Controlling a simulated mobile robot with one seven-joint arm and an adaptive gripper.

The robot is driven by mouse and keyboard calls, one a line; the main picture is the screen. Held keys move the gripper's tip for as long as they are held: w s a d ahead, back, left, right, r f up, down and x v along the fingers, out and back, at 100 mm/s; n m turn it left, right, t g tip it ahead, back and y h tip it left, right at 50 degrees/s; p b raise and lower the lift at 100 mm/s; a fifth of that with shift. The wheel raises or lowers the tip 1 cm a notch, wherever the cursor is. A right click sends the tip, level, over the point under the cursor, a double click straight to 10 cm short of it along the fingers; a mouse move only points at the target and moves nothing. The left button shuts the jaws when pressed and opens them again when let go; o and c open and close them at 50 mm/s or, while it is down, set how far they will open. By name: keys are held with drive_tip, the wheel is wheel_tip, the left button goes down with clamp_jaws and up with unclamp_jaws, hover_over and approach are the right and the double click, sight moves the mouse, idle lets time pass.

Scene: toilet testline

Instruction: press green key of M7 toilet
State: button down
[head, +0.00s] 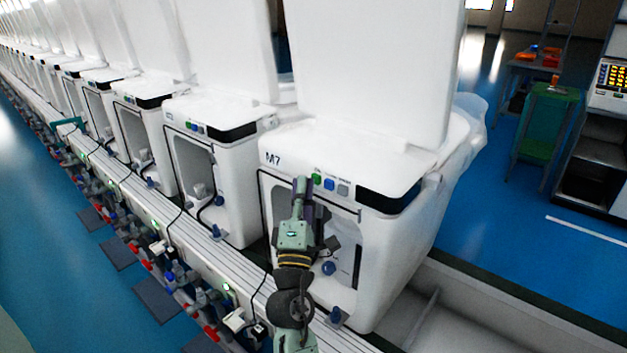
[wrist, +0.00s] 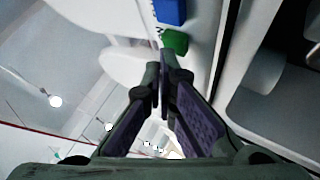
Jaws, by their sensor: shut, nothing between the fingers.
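The M7 toilet (head: 395,260) is the nearest white unit in the head view, with "M7" printed on its front panel. Its green key (head: 317,179) sits at the left of a row, beside a blue key (head: 329,184) and a grey key (head: 343,190). My gripper (head: 301,182) is shut and empty, pointing up in front of the panel, close to the left of the green key. In the wrist view the fingertips (wrist: 163,72) are together just below and left of the green key (wrist: 174,43), with the blue key (wrist: 171,11) above. I cannot tell whether they touch it.
More white toilets (head: 215,150) stand in a row to the left. A metal rail (head: 190,235) with hoses and valves runs along their front. A green cart (head: 545,120) and a rack stand at the right. Blue floor (head: 500,215) is open between them.

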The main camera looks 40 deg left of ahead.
drive_tip(key=shift+w, duration=0.25)
drive_tip(key=shift+s, duration=0.75)
drive_tip(key=s+b, duration=0.1)
drive_tip(key=s, duration=0.5)
drive_tip(key=shift+a+b, duration=0.25)
drive_tip(key=shift+b, duration=0.1)
drive_tip(key=shift+r, duration=0.1)
idle(0.4)
